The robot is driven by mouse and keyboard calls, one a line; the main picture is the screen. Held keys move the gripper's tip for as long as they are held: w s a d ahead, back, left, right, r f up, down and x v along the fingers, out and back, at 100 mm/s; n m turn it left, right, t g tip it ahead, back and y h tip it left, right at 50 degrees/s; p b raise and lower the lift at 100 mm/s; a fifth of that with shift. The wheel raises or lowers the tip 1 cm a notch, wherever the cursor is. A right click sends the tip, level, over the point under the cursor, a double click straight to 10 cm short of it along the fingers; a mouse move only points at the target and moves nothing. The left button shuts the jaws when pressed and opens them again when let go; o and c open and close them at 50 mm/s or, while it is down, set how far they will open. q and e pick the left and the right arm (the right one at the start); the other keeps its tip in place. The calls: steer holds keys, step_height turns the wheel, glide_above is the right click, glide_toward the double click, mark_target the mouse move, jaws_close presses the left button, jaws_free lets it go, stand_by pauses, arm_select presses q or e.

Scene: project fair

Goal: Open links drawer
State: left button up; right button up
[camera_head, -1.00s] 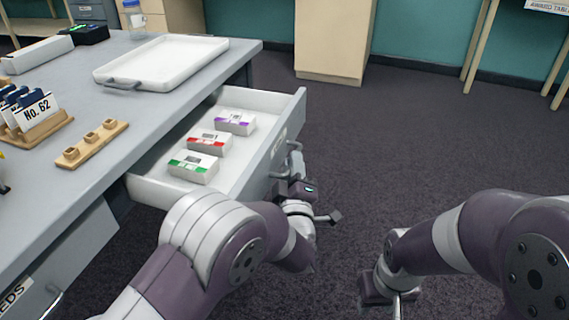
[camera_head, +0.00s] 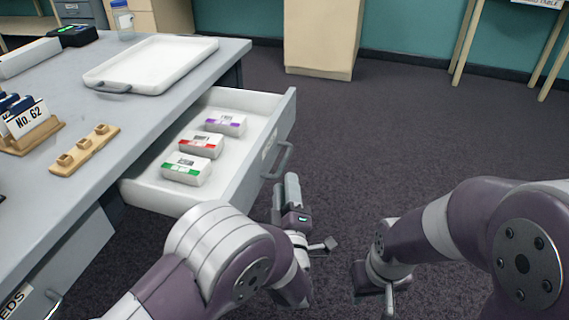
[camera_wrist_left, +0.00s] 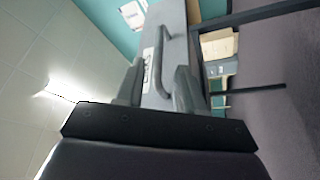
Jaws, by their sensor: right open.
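The drawer (camera_head: 215,205) stands pulled out from the grey desk, with three small white boxes inside: purple-marked (camera_head: 226,124), red-marked (camera_head: 201,145) and green-marked (camera_head: 186,169). Its grey bar handle (camera_head: 284,160) is on the front; the front's label is too small to read. My left gripper (camera_head: 291,188) is just outside the front, below the handle and apart from it. In the left wrist view its two fingers (camera_wrist_left: 158,92) are spread, with the handle (camera_wrist_left: 172,60) beyond them. My right gripper (camera_head: 376,285) is open over the floor, away from the desk.
The desktop holds a white tray (camera_head: 110,80), a wooden peg strip (camera_head: 85,150) and a "No. 62" card holder (camera_head: 30,138). A lower drawer front (camera_head: 65,262) with a label ending "EDS" is at lower left. Carpet (camera_head: 400,130) right of the drawer is clear.

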arm_select(q)
steer(key=p+v, duration=0.1)
steer(key=v, duration=0.5)
steer(key=shift+s, duration=0.15)
